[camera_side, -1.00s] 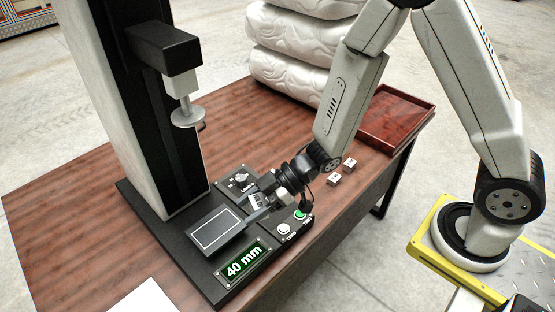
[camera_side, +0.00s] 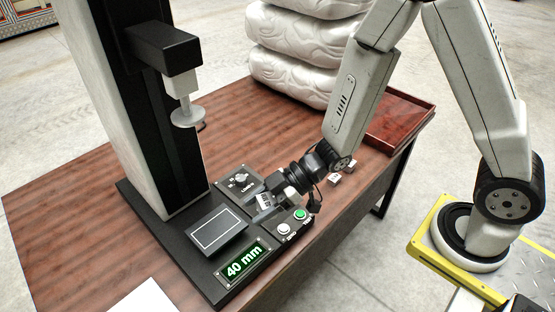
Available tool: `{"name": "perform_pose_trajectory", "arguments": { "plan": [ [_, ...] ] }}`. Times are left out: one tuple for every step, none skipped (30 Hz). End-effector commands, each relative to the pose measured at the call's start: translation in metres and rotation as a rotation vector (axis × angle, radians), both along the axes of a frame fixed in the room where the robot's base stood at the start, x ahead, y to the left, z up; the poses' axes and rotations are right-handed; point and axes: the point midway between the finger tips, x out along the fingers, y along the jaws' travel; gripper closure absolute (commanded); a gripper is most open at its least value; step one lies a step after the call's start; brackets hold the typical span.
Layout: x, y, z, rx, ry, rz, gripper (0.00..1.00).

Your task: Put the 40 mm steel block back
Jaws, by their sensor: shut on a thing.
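My gripper (camera_side: 262,206) is shut on a small steel block (camera_side: 264,200) with dark marking on its pale face. The marking is too small to read. My gripper and the block are over the control panel of the black test stand, to the right of its flat plate (camera_side: 216,231). The plate has a white outlined rectangle and is bare.
Two small marked blocks (camera_side: 335,180) sit on the wooden table (camera_side: 80,205) near its right edge, beside my wrist. A reddish tray (camera_side: 410,106) lies behind them. White stacked bags (camera_side: 290,75) stand at the back. The stand's round presser (camera_side: 188,117) hangs above the plate. A knob (camera_side: 241,180) and two buttons (camera_side: 291,222) are close to my gripper.

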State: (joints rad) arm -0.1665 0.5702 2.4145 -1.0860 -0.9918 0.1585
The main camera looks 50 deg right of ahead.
Motion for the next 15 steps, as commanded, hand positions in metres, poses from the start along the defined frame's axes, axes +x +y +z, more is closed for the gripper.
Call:
{"name": "perform_pose_trajectory", "arguments": {
  "plan": [
    [0.002, -0.001, 0.001, 0.001, -0.002, -0.009, 1.00],
    [0.004, -0.002, 0.002, 0.001, -0.002, -0.017, 1.00],
    [0.006, -0.003, 0.002, 0.002, -0.003, -0.031, 1.00],
    [0.008, -0.005, 0.003, 0.002, -0.003, -0.043, 1.00],
    [0.011, -0.007, 0.004, 0.002, -0.004, -0.059, 1.00],
    [0.015, -0.009, 0.006, 0.003, -0.004, -0.082, 1.00],
    [0.018, -0.012, 0.007, 0.002, -0.005, -0.103, 1.00],
    [0.021, -0.015, 0.008, 0.001, -0.005, -0.124, 1.00],
    [0.027, -0.019, 0.010, 0.001, -0.005, -0.157, 1.00],
    [0.031, -0.022, 0.011, 0.002, -0.005, -0.185, 1.00],
    [0.035, -0.026, 0.013, 0.002, -0.005, -0.213, 1.00],
    [0.041, -0.032, 0.016, 0.002, -0.006, -0.254, 1.00],
    [0.045, -0.037, 0.018, 0.002, -0.005, -0.287, 1.00],
    [0.050, -0.042, 0.020, 0.003, -0.006, -0.320, 1.00],
    [0.055, -0.048, 0.022, 0.003, -0.005, -0.365, 1.00]
  ]
}}
